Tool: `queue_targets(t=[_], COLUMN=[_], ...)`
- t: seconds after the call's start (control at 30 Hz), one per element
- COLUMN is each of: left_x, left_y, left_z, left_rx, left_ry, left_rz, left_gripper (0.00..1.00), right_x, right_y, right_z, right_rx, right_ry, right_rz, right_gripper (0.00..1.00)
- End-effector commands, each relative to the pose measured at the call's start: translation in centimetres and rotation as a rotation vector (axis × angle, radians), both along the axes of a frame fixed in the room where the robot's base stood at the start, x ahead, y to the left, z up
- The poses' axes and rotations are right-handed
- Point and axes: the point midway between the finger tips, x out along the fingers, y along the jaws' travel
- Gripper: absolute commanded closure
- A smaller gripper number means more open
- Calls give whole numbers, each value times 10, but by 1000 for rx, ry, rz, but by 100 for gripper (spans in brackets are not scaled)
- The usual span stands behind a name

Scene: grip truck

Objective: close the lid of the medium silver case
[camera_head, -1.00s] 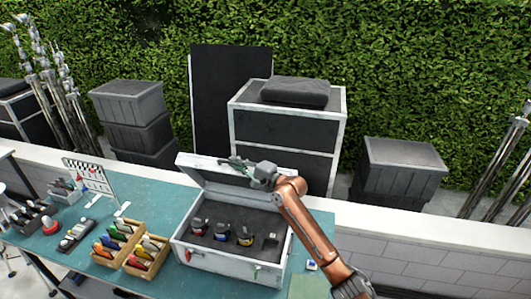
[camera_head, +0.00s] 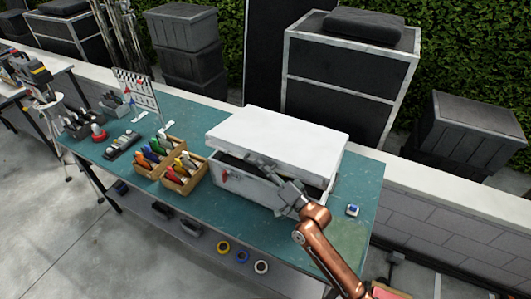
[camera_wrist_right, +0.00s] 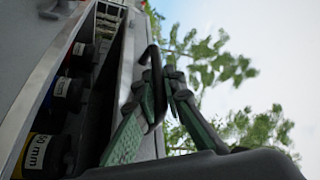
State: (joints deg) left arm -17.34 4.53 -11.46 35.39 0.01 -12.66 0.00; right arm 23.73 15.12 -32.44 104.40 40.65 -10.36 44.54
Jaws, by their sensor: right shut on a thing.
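The medium silver case (camera_head: 236,188) stands on the teal table in the head view. Its white lid (camera_head: 275,133) is lowered over it but tilted, with a dark gap along the front and right side. My right gripper (camera_head: 260,164) is at the front of the case, shut at the lid's front edge. In the wrist view its green-padded fingers (camera_wrist_right: 162,100) close around a thin dark curved piece beside the gap; what it belongs to is hard to tell. Lenses (camera_wrist_right: 52,92) show inside the case there. My left gripper is not in view.
Wooden boxes (camera_head: 185,185) of coloured items stand left of the case. A small blue and white item (camera_head: 352,210) lies to the right. Tape rolls (camera_head: 242,256) sit on the lower shelf.

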Motion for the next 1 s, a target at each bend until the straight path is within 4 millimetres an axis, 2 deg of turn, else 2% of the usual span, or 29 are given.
queue_targets(t=[0.13,0.3,0.57,0.77,0.8,0.9,1.0], left_x=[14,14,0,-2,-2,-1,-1], left_y=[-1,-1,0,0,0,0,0], left_z=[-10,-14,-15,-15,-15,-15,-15], left_rx=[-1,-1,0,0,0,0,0], left_ry=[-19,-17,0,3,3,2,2], left_rz=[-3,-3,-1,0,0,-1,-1], left_gripper=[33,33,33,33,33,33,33], right_x=[-6,-9,-10,-10,-10,-10,-9], right_y=[3,4,4,4,4,4,4], right_z=[-20,-30,-33,-33,-33,-33,-33], right_rx=[5,6,6,6,6,5,5], right_ry=[-1,-2,-1,-1,-1,0,-1], right_rz=[2,2,3,3,3,2,2], right_gripper=[100,100,100,100,89,83,83])
